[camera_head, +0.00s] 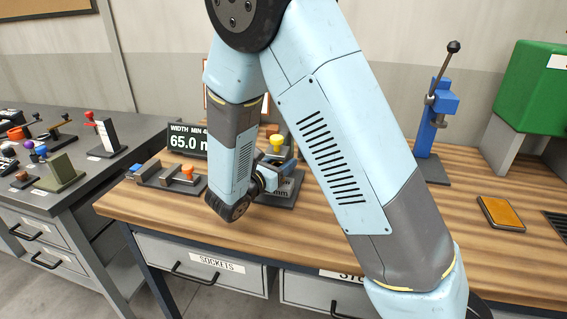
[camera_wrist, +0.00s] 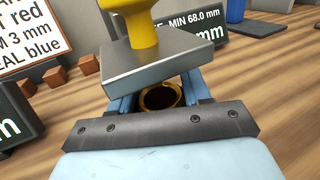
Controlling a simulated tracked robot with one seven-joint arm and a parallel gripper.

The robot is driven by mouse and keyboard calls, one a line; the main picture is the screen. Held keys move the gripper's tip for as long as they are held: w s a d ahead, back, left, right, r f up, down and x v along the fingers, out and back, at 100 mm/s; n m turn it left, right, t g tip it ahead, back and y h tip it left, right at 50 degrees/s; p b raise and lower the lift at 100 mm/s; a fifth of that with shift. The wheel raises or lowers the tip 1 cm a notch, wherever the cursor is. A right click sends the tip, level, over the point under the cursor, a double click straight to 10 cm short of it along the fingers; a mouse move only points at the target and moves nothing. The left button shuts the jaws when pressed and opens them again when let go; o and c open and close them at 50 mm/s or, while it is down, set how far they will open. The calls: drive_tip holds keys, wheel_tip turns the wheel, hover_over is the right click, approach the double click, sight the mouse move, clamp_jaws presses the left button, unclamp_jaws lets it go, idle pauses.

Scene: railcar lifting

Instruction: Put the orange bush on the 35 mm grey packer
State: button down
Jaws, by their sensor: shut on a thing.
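In the wrist view my gripper (camera_wrist: 161,93) is shut on a hollow, amber-brown ring, which looks like the orange bush (camera_wrist: 160,99). Its lower part is hidden by the gripper body. A grey metal block with a yellow knob (camera_wrist: 142,30) is just beyond the fingertips and covers part of the view. In the head view my gripper (camera_head: 268,178) is low over the bench, partly hidden by my arm, and the bush cannot be made out. The same yellow knob (camera_head: 277,140) shows just behind it. I cannot tell which piece is the 35 mm grey packer; no 35 mm label is readable.
A fixture with an orange knob (camera_head: 187,171) stands left of my gripper, before a width display (camera_head: 190,140). A blue lever press (camera_head: 433,115), a green box (camera_head: 535,85) and an orange pad (camera_head: 501,213) are at the right. Small brown blocks (camera_wrist: 54,77) stand at left in the wrist view.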

drive_tip(key=c, duration=0.5)
unclamp_jaws()
drive_tip(key=shift+f, duration=0.1)
drive_tip(key=v, duration=1.2)
